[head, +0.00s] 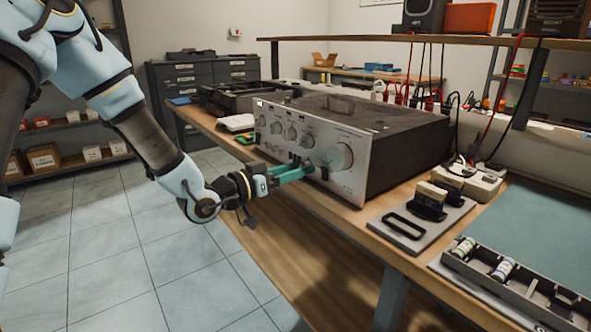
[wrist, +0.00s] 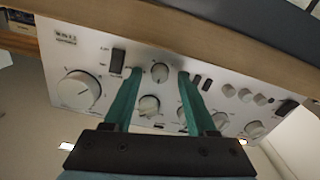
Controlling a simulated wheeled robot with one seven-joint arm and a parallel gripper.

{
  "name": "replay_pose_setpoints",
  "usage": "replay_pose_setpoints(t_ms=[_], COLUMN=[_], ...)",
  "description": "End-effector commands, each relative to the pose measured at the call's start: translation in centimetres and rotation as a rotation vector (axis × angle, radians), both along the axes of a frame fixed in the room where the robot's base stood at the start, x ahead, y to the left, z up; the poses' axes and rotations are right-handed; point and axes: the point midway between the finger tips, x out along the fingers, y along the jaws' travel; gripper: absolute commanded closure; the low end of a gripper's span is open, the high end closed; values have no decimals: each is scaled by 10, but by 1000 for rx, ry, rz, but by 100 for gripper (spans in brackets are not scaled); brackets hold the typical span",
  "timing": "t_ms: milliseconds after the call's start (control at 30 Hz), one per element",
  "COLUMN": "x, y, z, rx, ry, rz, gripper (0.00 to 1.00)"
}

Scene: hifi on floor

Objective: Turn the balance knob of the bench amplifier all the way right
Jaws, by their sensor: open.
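The bench amplifier (head: 318,144) stands on the workbench with its silver front facing my arm. My gripper (head: 302,169) is open in front of the lower right part of this panel. In the wrist view, the panel appears upside down, and the green fingers of my gripper (wrist: 160,74) stand one on each side of a small round knob (wrist: 159,72). A gap shows on both sides of this knob. The labels are too small to read, so I cannot tell which knob is the balance knob. The fingers hide part of the lower panel in the head view.
A large knob (head: 337,156) sits right of my gripper; it also shows in the wrist view (wrist: 79,90). Several other knobs and switches surround the fingers. The wooden workbench edge (head: 348,215) runs just below the panel. The floor (head: 120,245) beside the bench is clear.

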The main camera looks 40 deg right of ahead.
Motion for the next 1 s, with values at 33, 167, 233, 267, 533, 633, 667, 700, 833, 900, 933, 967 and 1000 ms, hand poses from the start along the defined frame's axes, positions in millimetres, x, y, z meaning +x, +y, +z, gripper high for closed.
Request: replay_pose_setpoints(t_ms=[33,167,233,267,533,633,667,700,833,900,933,967,1000], x=[0,0,0,0,0,0,0,0,0,0,0,0,0], y=[0,0,0,0,0,1,1,1,1,1,1,1,1], z=[0,0,0,0,0,0,0,0,0,0,0,0,0], rx=[0,0,0,0,0,0,0,0,0,0,0,0,0], ry=[0,0,0,0,0,0,0,0,0,0,-1,-2,-5], rz=[0,0,0,0,0,0,0,0,0,0,0,0,0], gripper=[43,50,58,61,91,100,100,100,100,100,100,100,100])
